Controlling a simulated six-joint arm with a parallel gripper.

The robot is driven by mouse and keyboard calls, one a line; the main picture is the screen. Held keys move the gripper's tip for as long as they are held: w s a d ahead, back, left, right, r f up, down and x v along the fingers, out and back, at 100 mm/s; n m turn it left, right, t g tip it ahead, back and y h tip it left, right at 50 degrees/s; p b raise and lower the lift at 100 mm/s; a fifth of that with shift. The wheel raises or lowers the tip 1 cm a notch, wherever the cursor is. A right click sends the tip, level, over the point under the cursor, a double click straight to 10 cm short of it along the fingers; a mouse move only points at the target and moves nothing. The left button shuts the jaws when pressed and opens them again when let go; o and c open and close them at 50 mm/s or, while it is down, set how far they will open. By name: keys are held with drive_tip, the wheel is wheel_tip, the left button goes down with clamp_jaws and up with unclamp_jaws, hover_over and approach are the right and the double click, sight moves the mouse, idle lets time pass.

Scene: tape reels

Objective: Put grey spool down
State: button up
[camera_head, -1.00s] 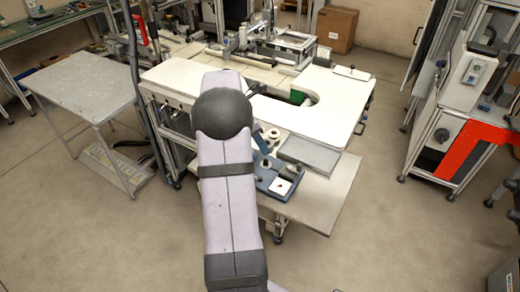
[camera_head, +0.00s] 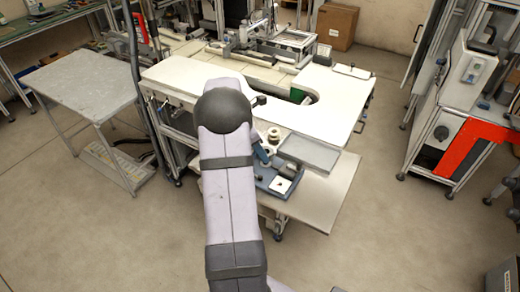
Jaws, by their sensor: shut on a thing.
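My arm crosses the middle of the head view, and its dark rounded joint hides part of the work table. A small dark part shows just right of the joint, too small to identify. I cannot make out a grey spool. A pale reel (camera_head: 273,133) stands beside the arm, with another small pale round piece close in front of it. A blue fixture (camera_head: 266,184) with a white square plate (camera_head: 281,185) lies in front of them.
A light grey tray (camera_head: 307,153) is right of the reels. The white work table (camera_head: 325,105) has a cut-out behind the arm; its right part is mostly clear. A lower pale shelf (camera_head: 318,200) has free room at the right. A grey side table (camera_head: 85,85) stands left.

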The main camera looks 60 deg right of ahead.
drive_tip(key=shift+f, duration=0.35)
drive_tip(key=o, duration=1)
drive_tip(key=shift+o, duration=0.2)
drive_tip(key=shift+r, duration=0.1)
drive_tip(key=shift+r, duration=0.45)
drive_tip(key=b+v, duration=0.2)
drive_tip(key=v, duration=1)
drive_tip(key=shift+r, duration=0.15)
